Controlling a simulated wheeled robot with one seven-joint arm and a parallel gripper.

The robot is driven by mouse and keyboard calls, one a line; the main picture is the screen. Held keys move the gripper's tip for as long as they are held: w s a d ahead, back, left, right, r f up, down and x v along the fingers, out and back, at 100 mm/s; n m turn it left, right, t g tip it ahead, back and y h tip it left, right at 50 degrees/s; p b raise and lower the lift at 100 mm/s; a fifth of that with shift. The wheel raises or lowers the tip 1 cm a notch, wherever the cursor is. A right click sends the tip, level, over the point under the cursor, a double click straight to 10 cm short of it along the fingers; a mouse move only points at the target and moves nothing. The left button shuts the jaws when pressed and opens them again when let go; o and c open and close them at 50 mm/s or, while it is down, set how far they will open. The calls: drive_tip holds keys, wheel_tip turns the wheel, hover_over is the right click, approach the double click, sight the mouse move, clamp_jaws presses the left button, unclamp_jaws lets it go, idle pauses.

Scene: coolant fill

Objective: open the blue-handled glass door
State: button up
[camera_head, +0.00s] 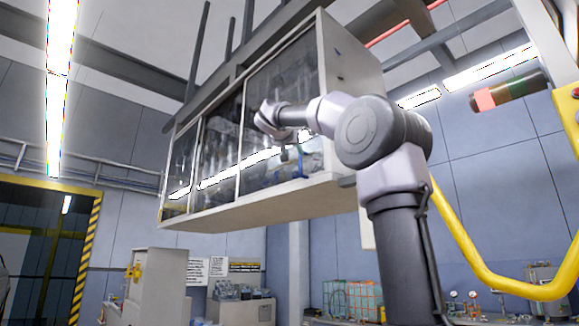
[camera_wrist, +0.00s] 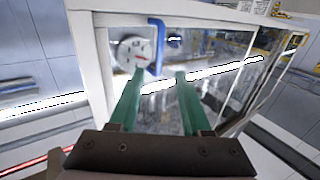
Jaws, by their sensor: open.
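A white wall-mounted cabinet (camera_head: 338,60) with glass fronts hangs high in the head view. Its right glass door (camera_head: 285,75) looks flush with the frame, partly hidden by my arm. In the wrist view the blue handle (camera_wrist: 157,42) is a bent bar on the glass door (camera_wrist: 205,50), close to the white frame. My gripper (camera_wrist: 160,74) is open, with two green fingers pointing at the glass. The handle shows just beyond the fingertips, nearer the left finger. I see no clear grip on it, and cannot tell whether the left finger touches it.
A round white gauge (camera_wrist: 133,53) shows beside the handle in the wrist view. A yellow bent pipe (camera_head: 480,265) curves at the right of the head view. Ceiling beams (camera_head: 130,75) run above the cabinet. Open air lies below the cabinet, above low equipment (camera_head: 240,310).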

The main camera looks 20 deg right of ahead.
sight(300, 162)
drive_tip(key=x, duration=1)
drive_tip(key=shift+w+d, duration=0.15)
clamp_jaws()
idle(1.1)
